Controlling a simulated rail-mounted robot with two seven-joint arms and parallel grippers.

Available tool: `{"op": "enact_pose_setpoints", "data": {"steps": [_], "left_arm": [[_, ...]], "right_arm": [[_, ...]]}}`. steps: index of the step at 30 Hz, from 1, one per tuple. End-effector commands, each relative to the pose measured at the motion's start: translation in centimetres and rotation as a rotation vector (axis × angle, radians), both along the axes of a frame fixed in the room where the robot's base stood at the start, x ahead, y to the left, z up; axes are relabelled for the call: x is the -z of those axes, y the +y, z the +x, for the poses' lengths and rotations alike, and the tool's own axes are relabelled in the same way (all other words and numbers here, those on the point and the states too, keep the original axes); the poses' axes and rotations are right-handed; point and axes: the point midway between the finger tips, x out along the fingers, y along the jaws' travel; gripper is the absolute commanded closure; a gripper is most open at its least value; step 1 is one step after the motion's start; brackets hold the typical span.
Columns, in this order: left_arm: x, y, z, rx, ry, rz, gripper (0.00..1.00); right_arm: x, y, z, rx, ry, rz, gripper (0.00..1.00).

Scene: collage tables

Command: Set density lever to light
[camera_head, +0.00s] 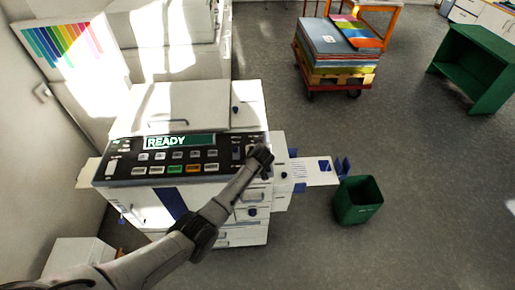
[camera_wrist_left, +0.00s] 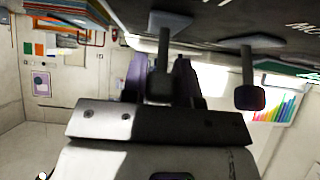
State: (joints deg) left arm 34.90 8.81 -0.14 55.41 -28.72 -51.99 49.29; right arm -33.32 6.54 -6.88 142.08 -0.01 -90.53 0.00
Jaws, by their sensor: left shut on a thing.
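The copier's black control panel (camera_head: 124,172) has small levers at its right end. My left gripper (camera_head: 263,154) reaches over that end from the front and hides part of it. In the left wrist view, my left gripper (camera_wrist_left: 162,82) is shut on one lever (camera_wrist_left: 165,45), its dark fingers on either side of the stem. A second lever (camera_wrist_left: 248,75) with a dark knob stands free to the right. The label naming the held lever is not readable, and its exact setting cannot be told. My right gripper is not in view.
The white copier (camera_head: 180,106) shows READY on its display (camera_head: 180,142). A paper tray (camera_head: 318,171) sticks out on its right, beside a green bin (camera_head: 358,200). A red cart (camera_head: 325,82) with stacked paper stands behind. The floor to the right is mostly clear.

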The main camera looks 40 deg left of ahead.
Motion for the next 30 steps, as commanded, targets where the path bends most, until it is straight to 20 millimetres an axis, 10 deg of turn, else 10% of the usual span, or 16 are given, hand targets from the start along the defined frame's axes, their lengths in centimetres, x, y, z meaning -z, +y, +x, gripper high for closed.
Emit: {"op": "enact_pose_setpoints", "data": {"steps": [1, 2, 9, 30], "left_arm": [[0.0, 0.0, 0.0, 0.001, -0.001, 0.001, 1.0], [0.0, 0.0, 0.0, 0.001, -0.001, 0.001, 0.7], [0.0, 0.0, 0.0, 0.001, 0.001, 0.001, 0.47], [-3.2, -2.7, -2.9, 0.002, -0.002, -0.002, 0.47]], "right_arm": [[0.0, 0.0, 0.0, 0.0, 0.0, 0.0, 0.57], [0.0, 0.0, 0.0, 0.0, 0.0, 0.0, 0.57], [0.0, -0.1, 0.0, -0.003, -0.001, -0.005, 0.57], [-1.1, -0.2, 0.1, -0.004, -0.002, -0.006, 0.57]]}}
